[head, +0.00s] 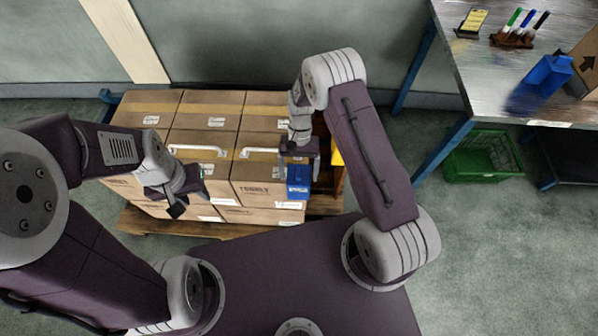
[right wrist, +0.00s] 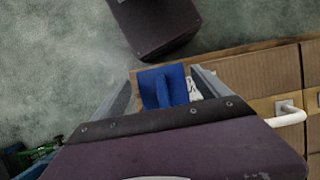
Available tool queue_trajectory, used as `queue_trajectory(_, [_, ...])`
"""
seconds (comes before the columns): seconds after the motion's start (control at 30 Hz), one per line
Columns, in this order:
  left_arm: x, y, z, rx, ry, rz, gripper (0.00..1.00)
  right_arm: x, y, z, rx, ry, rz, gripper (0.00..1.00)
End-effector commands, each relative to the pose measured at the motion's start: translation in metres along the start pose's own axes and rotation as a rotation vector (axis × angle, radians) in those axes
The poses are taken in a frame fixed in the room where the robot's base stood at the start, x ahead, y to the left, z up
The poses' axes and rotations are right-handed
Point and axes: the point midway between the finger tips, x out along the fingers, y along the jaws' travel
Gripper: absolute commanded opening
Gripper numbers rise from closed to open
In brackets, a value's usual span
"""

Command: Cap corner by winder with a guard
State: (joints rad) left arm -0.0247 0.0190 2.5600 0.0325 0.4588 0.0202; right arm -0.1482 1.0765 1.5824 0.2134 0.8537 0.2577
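A blue corner guard (head: 298,182) sits at the near right corner of the stack of cardboard boxes (head: 255,190). It also shows in the right wrist view (right wrist: 164,88), with a raised rib in its middle. My right gripper (head: 300,168) is over this corner. Its fingers are spread on either side of the guard, with gaps to the rib. My left gripper (head: 188,200) is over the near left part of the stack, fingers apart and empty. A yellow thing (head: 337,153), partly hidden by my right arm, stands beside the stack; I cannot tell if it is the winder.
The boxes stand on a wooden pallet (head: 165,226); white handles (head: 200,148) lie across them. A green crate (head: 482,156) is on the floor below.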

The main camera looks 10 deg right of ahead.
Motion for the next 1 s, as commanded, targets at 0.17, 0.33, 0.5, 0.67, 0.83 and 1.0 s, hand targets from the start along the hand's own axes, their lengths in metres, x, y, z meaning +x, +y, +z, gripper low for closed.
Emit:
queue_trajectory(0.17, [0.000,0.000,0.000,0.000,0.000,0.000,0.36,0.000,0.000,0.000,0.000,0.000,0.000,0.97])
queue_trajectory(0.33, [0.000,0.000,0.000,0.000,0.000,0.000,0.36,-0.001,0.000,0.000,0.000,0.000,0.000,0.97])
queue_trajectory(0.5, [-0.002,0.000,0.000,0.000,0.000,0.000,0.36,-0.029,-0.001,-0.001,-0.001,0.005,-0.002,0.97])
queue_trajectory(0.67, [-0.003,0.000,0.000,0.000,0.000,0.000,0.36,-0.065,0.000,-0.001,0.000,0.004,-0.002,0.97])
queue_trajectory(0.83, [-0.004,0.000,0.000,0.000,0.000,0.000,0.36,-0.087,0.000,-0.001,0.000,0.002,-0.001,0.97])
queue_trajectory(1.0, [-0.004,0.000,0.000,0.000,0.000,0.000,0.36,-0.091,0.000,0.000,0.000,0.000,0.000,0.97])
